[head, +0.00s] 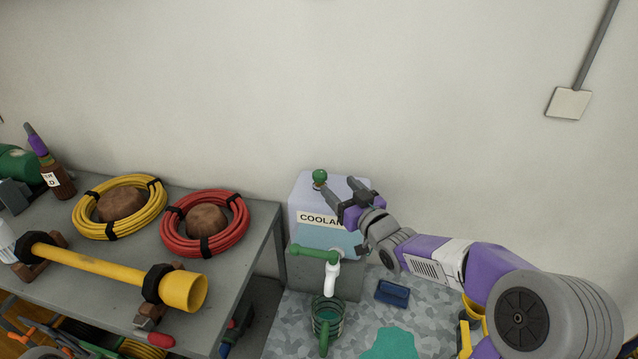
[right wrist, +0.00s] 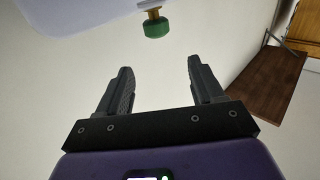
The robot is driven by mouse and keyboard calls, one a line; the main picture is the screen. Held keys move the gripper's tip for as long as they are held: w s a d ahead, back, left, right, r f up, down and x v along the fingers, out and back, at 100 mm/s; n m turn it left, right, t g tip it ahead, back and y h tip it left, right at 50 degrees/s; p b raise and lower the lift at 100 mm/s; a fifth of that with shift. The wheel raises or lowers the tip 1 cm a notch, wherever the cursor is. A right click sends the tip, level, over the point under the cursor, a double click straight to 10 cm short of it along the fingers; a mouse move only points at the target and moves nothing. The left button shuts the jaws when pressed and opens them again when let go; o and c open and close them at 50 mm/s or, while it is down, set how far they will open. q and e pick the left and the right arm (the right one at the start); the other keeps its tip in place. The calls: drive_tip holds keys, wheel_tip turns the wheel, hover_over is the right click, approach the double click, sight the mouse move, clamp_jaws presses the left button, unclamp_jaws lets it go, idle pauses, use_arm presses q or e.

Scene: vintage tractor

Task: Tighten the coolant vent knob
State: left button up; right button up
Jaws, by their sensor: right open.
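The coolant vent knob (head: 320,177) is a small green knob on top of the white coolant container (head: 301,201), at its left side. In the right wrist view the green knob (right wrist: 157,27) sits on a brass stem, beyond the fingertips and roughly between their lines. My right gripper (head: 343,192) is open and empty in front of the container's upper part, right of the knob and apart from it. Its two spread fingers also show in the right wrist view (right wrist: 157,78). My left gripper is not in view.
A green-handled white tap (head: 331,272) projects from the container above a green mug (head: 326,326). A grey table (head: 262,217) with red and yellow hose coils stands left.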

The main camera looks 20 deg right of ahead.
sight(324, 179)
drive_tip(key=w+f, duration=0.1)
drive_tip(key=w+f+b, duration=0.1)
drive_tip(key=shift+f, duration=0.3)
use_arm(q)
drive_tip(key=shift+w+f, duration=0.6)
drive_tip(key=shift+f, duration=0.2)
use_arm(e)
drive_tip(key=shift+w+a+r, duration=0.1)
drive_tip(key=shift+w+a, duration=0.1)
drive_tip(key=shift+w, duration=1.55)
drive_tip(key=shift+w+a, duration=0.15)
drive_tip(key=shift+w, duration=1.55)
